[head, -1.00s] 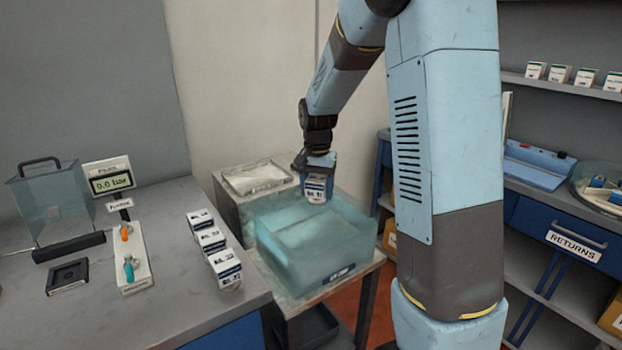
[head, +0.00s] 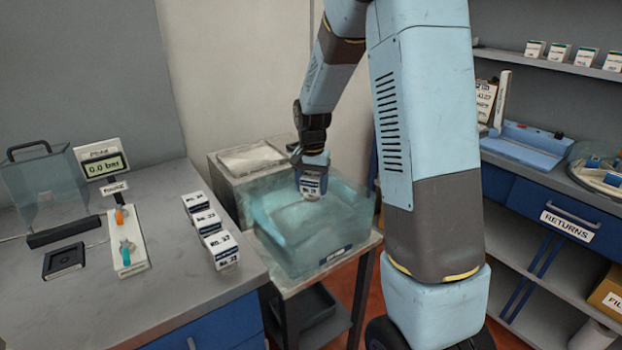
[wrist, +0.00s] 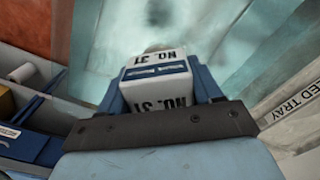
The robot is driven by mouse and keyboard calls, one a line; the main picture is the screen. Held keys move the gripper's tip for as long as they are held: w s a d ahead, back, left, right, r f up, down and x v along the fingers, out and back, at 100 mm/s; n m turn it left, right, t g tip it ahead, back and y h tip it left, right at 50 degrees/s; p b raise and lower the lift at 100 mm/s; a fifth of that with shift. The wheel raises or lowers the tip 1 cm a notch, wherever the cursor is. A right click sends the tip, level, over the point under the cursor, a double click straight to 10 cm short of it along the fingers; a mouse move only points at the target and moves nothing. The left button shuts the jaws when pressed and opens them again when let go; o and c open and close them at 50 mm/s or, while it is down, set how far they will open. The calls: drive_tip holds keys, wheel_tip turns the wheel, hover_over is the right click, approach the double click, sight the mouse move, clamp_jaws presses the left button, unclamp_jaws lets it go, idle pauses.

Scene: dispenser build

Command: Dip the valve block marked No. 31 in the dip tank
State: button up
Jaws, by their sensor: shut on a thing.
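My gripper (head: 311,172) is shut on a white valve block (head: 311,190) with a dark band. In the wrist view the valve block (wrist: 158,85) reads "NO. 31" between my gripper's blue fingers (wrist: 160,95). In the head view the block is at the back part of the dip tank (head: 340,255), a clear blue-green box on a stand. The tank's pale interior (wrist: 210,30) also shows beyond the block in the wrist view. I cannot tell whether the block touches the liquid.
Several white blocks (head: 213,230), some labelled No. 32 or No. 33, stand on the left bench (head: 120,300). A pale tray (head: 248,158) sits behind the tank. A gauge reading 0.0 bar (head: 105,166) stands further left. A RETURNS drawer (head: 566,228) is at right.

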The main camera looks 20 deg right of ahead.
drive_tip(key=shift+f, duration=6.55)
drive_tip(key=shift+f, duration=0.5)
drive_tip(key=o, duration=1.6)
wheel_tip(320, 180, up, 13)
drive_tip(key=shift+f, duration=0.1)
drive_tip(key=shift+s+r, duration=0.1)
drive_tip(key=shift+r, duration=0.75)
drive_tip(key=s+r+n+t, duration=0.2)
drive_tip(key=s+r+n, duration=0.1)
drive_tip(key=s+r, duration=0.7)
drive_tip(key=s+r+n+t, duration=0.3)
drive_tip(key=s+r, duration=0.8)
drive_tip(key=s, duration=0.7)
drive_tip(key=shift+s+n+t, duration=0.3)
drive_tip(key=shift+s+n, duration=0.05)
drive_tip(key=shift+n, duration=0.05)
